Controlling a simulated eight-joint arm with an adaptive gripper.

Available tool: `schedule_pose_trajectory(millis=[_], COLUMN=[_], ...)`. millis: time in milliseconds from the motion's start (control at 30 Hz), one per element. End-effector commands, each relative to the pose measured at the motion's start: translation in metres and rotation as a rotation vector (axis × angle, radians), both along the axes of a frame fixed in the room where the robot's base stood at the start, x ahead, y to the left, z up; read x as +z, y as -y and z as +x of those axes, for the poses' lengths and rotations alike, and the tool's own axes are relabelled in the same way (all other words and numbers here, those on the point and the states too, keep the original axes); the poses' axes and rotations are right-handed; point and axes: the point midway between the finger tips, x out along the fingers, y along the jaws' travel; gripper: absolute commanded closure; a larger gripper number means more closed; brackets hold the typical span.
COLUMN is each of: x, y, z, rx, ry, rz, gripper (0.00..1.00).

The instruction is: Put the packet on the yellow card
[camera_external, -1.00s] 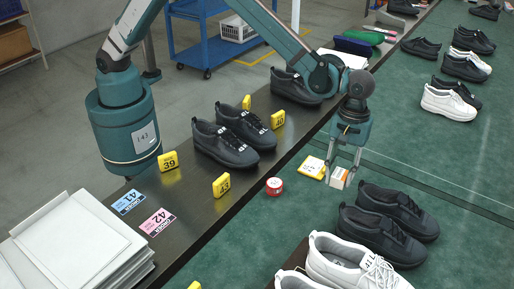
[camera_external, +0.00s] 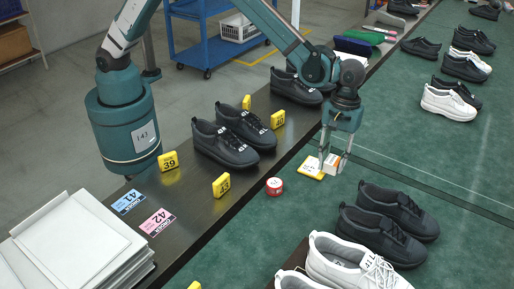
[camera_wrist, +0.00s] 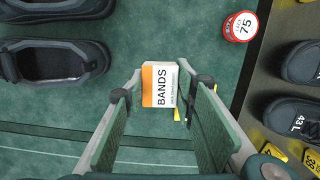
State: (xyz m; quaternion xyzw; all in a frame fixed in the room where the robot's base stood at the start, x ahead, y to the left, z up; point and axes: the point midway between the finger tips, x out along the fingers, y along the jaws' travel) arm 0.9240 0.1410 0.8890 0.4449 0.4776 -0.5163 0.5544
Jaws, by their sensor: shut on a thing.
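The packet, an orange and white box marked BANDS, is between the fingers of my gripper (camera_external: 335,160) in the external view (camera_external: 333,164). In the wrist view the packet (camera_wrist: 161,86) sits upright in print between the fingertips of my gripper (camera_wrist: 162,82), which is shut on it. The yellow card (camera_external: 311,168) lies on the green belt just left of the packet in the external view. In the wrist view only a yellow strip of the card (camera_wrist: 182,115) shows, mostly hidden by the packet and a finger. I cannot tell the exact height of the packet.
A red and white tape roll (camera_external: 274,186) stands left of the card near the belt edge. Black shoes (camera_external: 392,221) and white shoes (camera_external: 350,262) stand at the front right. The green belt (camera_external: 420,165) right of my gripper is clear.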

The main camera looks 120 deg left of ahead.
Motion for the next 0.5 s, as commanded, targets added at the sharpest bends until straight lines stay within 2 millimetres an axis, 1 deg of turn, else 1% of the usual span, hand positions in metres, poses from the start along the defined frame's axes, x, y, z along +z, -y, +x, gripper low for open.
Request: schedule_pose_trajectory(millis=[33,100,300,400,500], x=[0.003,0.004,0.008,0.009,0.01], y=[-0.011,-0.024,-0.056,-0.067,-0.074], z=[-0.013,-0.031,-0.082,-0.102,-0.115], rx=[-0.002,-0.012,-0.044,-0.057,-0.064], ry=[-0.001,0.0,-0.001,-0.001,-0.001], rz=[0.0,0.0,0.0,-0.001,-0.001], gripper=[0.86,0.86,0.86,0.86,0.86])
